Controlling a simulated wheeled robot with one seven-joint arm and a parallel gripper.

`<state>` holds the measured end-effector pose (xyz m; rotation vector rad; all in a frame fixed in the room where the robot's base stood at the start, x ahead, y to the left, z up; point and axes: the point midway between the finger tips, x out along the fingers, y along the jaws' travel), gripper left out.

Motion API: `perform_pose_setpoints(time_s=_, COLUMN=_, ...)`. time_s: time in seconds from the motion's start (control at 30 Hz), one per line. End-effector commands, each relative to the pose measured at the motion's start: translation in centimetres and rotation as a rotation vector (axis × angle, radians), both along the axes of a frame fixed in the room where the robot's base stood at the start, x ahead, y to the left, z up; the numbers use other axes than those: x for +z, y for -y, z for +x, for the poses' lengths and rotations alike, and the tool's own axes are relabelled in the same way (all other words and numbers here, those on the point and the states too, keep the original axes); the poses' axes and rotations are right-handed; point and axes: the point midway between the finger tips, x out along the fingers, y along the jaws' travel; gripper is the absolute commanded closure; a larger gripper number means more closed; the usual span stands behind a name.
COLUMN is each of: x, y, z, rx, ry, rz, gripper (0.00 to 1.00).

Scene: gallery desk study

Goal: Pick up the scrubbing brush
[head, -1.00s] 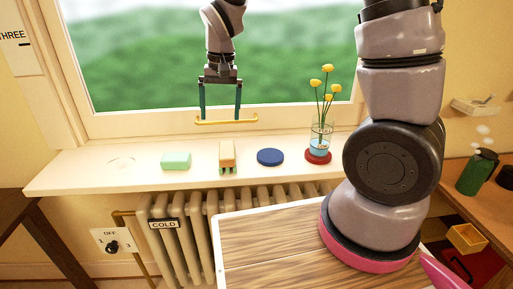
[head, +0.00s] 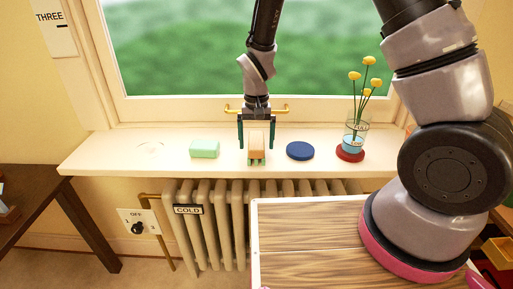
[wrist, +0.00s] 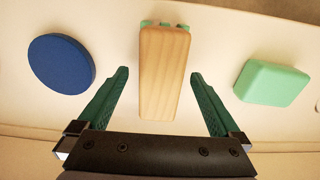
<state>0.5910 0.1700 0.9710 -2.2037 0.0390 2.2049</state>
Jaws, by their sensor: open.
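The scrubbing brush (head: 256,146) stands on the white windowsill, with a pale wooden top and green bristles underneath. In the wrist view its wooden back (wrist: 165,72) lies between my two fingers, with green bristles showing at its far end. My gripper (head: 257,148) is open, with one green finger on each side of the brush. In the wrist view the fingertips (wrist: 160,75) are apart from the brush, with a gap on both sides. The tips reach along its nearer part.
On the windowsill (head: 110,155), a green block (head: 204,149) sits left of the brush and a dark blue disc (head: 300,151) right of it. A glass vase (head: 355,138) with yellow flowers stands farther right on a red base. A window handle (head: 284,109) is behind my gripper.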

Motion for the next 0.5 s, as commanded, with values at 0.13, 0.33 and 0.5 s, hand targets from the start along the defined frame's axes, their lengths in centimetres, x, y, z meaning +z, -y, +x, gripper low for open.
perform_pose_setpoints(time_s=0.13, x=-1.6, y=0.0, z=-0.1, rx=0.002, ry=-0.001, rz=0.000, gripper=0.00)
perform_pose_setpoints(time_s=0.33, x=-1.8, y=-0.1, z=0.0, rx=0.002, ry=0.001, rz=0.001, gripper=0.00)
perform_pose_setpoints(time_s=0.5, x=-1.8, y=0.0, z=0.0, rx=0.002, ry=0.001, rz=0.001, gripper=0.38)
